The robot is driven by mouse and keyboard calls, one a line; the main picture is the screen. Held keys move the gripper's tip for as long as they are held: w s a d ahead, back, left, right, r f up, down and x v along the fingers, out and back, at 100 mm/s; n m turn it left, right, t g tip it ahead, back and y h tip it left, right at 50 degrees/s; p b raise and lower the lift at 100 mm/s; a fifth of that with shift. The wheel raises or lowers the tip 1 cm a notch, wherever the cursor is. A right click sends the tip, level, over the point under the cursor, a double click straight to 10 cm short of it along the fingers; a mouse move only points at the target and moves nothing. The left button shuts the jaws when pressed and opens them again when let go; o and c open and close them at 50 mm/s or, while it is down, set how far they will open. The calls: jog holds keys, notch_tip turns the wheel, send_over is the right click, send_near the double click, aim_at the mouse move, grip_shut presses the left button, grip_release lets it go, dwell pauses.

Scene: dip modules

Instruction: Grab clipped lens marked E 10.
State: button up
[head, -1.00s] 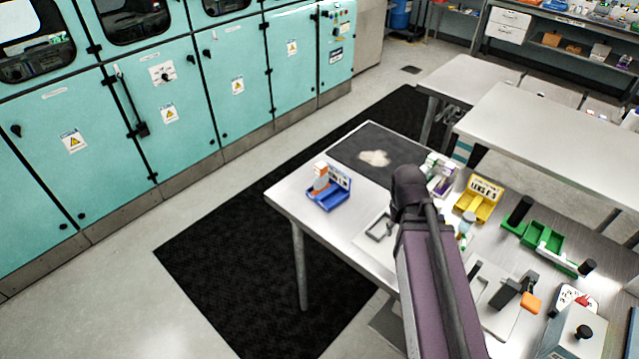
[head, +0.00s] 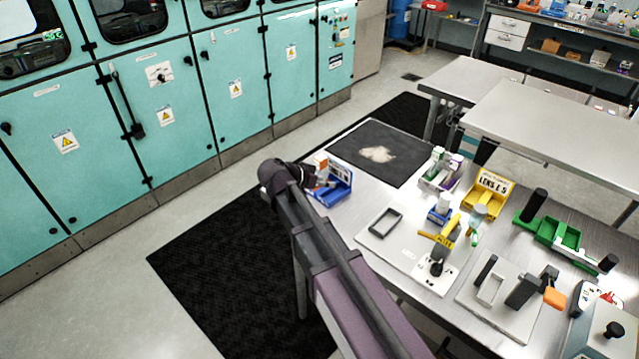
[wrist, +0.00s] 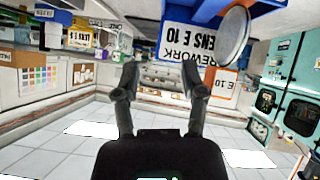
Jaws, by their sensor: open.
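The clipped lens is a round clear disc (wrist: 233,36) with an orange clip bearing a white tag marked E 10 (wrist: 222,84). It stands at the blue bin (head: 338,194), whose label reads REWORK LENS E 10 (wrist: 176,42); the wrist view is upside down. In the head view the orange and white clip (head: 321,164) shows at the bin's left end, and my gripper partly hides the disc. My gripper (wrist: 158,78) is open and empty. It is beside the bin, with the lens up and right of its fingertips in the wrist view, apart from them.
A yellow bin labelled LENS E 5 (head: 487,192), a green tray (head: 553,238), a white-and-green rack (head: 440,170) and a fixture plate (head: 405,238) stand to the right. A dark mat (head: 378,153) lies behind the blue bin. Teal cabinets (head: 165,110) line the left.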

jog(key=w+a+r+m+t+b, duration=0.1)
jog(key=a+t, duration=0.2)
jog(key=a, duration=0.6)
jog(key=shift+w+r+m+h, duration=0.2)
jog(key=shift+m+h, duration=0.1)
jog(key=shift+h, duration=0.1)
jog(key=shift+b, duration=0.3)
jog(key=b, duration=0.3)
send_near(328, 168)
jog(key=shift+a+x, duration=0.25)
jog(key=shift+x, duration=1.6)
jog(key=shift+w+f, duration=0.15)
jog(key=shift+f, duration=0.05)
jog(key=shift+b+x, duration=1.1)
jog(key=shift+x, duration=1.65)
grip_shut()
